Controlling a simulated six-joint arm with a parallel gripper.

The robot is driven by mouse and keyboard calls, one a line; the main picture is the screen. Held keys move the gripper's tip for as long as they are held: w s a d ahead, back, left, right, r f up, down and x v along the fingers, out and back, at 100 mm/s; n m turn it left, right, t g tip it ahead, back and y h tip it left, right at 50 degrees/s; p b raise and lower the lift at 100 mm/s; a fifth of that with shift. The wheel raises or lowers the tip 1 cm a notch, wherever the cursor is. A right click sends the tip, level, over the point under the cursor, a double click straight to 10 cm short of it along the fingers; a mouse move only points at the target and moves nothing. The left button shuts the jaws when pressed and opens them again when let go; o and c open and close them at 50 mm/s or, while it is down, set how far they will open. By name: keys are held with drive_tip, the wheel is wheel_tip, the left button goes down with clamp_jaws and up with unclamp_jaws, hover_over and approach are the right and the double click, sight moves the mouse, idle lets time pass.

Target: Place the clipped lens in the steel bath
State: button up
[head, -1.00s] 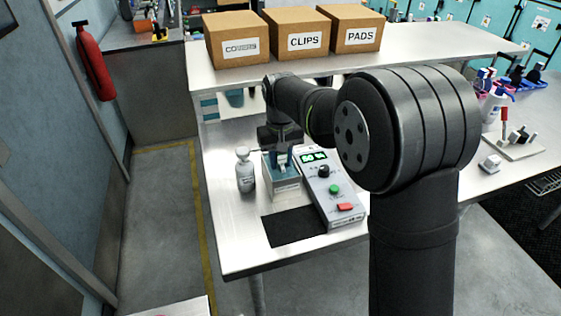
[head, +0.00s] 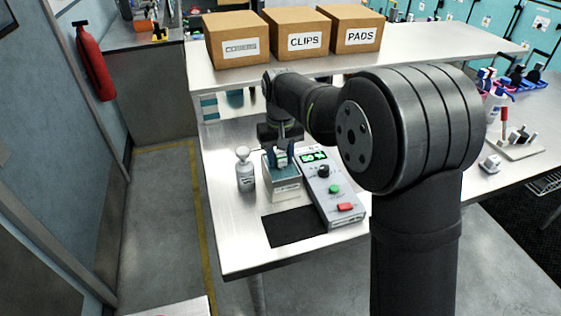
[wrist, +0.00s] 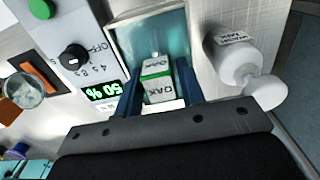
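The steel bath (head: 285,188) is an open-topped box on the bench with teal liquid inside; its rim and liquid fill the upper middle of the wrist view (wrist: 118,40). The clipped lens (wrist: 157,82) is a small white block with green edges and the mark OAK. It sits in the bath's opening, also visible in the head view (head: 281,161). My gripper (wrist: 160,82) is over the bath with its two blue fingers on either side of the lens. The fingers look spread, with narrow gaps beside it. The lens's lower part is hard to see.
A control box (head: 328,190) with a knob, buttons and a green display reading 50 % stands right of the bath. A white bottle (head: 244,170) stands close on the left. A black mat (head: 293,229) lies in front. Labelled cardboard boxes (head: 303,40) stand on the shelf behind.

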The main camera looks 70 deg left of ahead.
wheel_tip(320, 180, up, 10)
drive_tip(key=shift+r, duration=0.1)
idle(0.4)
wheel_tip(320, 180, down, 12)
drive_tip(key=shift+r, duration=1.75)
